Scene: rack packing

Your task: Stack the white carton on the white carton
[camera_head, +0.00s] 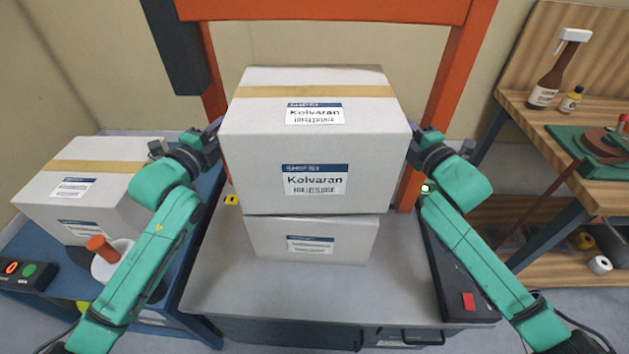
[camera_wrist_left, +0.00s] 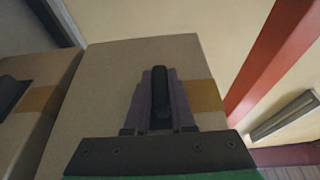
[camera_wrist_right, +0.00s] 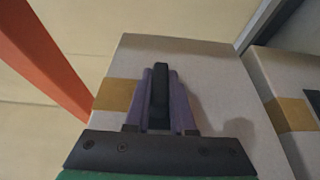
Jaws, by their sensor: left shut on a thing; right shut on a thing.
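A large white carton (camera_head: 312,150) with a tan tape strip and "Kolvaran" labels is in the middle of the head view. It is directly above a smaller white carton (camera_head: 310,240) on the grey tabletop (camera_head: 235,285). The upper carton hides the lower one's top, so I cannot tell whether they touch. My left gripper (camera_head: 212,140) presses on the upper carton's left side, and my right gripper (camera_head: 417,142) on its right side. The wrist views show each gripper's fingers (camera_wrist_left: 160,98) (camera_wrist_right: 158,98) flat against a carton side.
Another white carton (camera_head: 75,190) lies on a blue cart (camera_head: 35,245) at the left, beside a button box (camera_head: 25,272). An orange frame (camera_head: 440,95) stands behind the table. A wooden bench (camera_head: 520,110) with a spray bottle (camera_head: 558,70) is at the right.

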